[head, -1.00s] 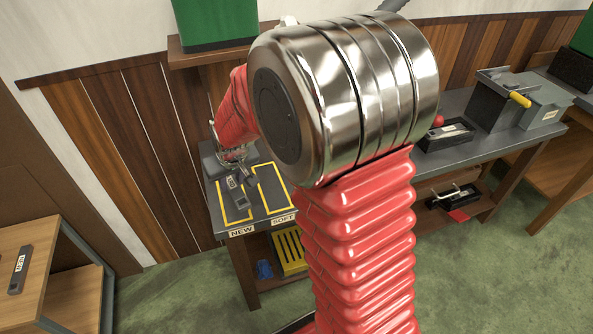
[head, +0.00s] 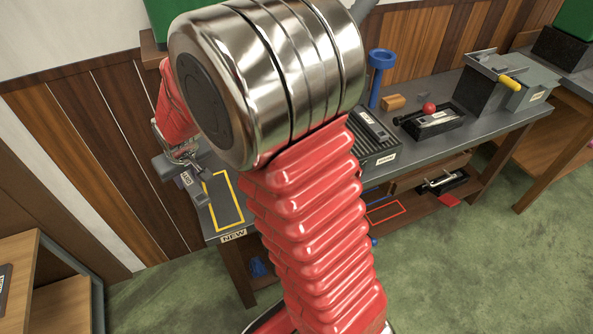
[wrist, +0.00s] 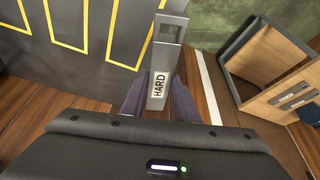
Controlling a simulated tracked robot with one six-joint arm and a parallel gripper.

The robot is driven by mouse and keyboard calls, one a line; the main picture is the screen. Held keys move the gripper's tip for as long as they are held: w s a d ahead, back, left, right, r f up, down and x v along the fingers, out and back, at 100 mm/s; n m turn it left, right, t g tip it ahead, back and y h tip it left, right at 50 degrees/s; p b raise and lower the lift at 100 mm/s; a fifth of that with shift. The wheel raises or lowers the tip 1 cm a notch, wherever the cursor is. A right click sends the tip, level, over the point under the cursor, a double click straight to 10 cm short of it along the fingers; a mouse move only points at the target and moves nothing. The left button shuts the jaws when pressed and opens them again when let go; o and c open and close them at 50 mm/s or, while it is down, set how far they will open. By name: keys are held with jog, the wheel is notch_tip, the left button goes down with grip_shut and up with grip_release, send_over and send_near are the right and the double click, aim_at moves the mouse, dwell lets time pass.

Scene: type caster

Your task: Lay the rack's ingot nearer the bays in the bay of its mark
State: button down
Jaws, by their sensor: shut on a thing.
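My gripper (wrist: 160,95) is shut on a grey ingot (wrist: 164,50) marked HARD, between its dark fingers in the wrist view. In the head view my gripper (head: 182,157) and the ingot (head: 187,181) are at the left end of the bench, left of the yellow-outlined bay marked NEW (head: 224,200). The wrist view shows several yellow bay outlines (wrist: 115,30) on the dark bench top, left of the ingot. I cannot tell the ingot's height. My arm hides other bays in the head view. A dark ribbed rack (head: 377,153) bears another labelled ingot (head: 372,125).
A wooden shelf unit (head: 20,250) stands at the left; ingots on it show in the wrist view (wrist: 292,95). A blue stand (head: 377,80), a tray with a red knob (head: 432,122) and a grey machine (head: 500,88) occupy the bench's right side. Wood panelling rises behind.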

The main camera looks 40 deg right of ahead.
jog(key=shift+a+r, duration=0.15)
jog(key=s+d+m, duration=0.1)
jog(key=s+d, duration=0.2)
jog(key=d, duration=0.7)
jog(key=s+d+m, duration=0.1)
jog(key=s+d, duration=0.3)
jog(key=d, duration=0.7)
jog(key=s+d+m+h, duration=0.1)
jog(key=s+d, duration=0.3)
jog(key=d, duration=0.6)
jog(key=shift+d+r, duration=0.3)
jog(key=shift+r, duration=0.05)
jog(key=shift+w+f, duration=0.1)
jog(key=shift+f, duration=3.05)
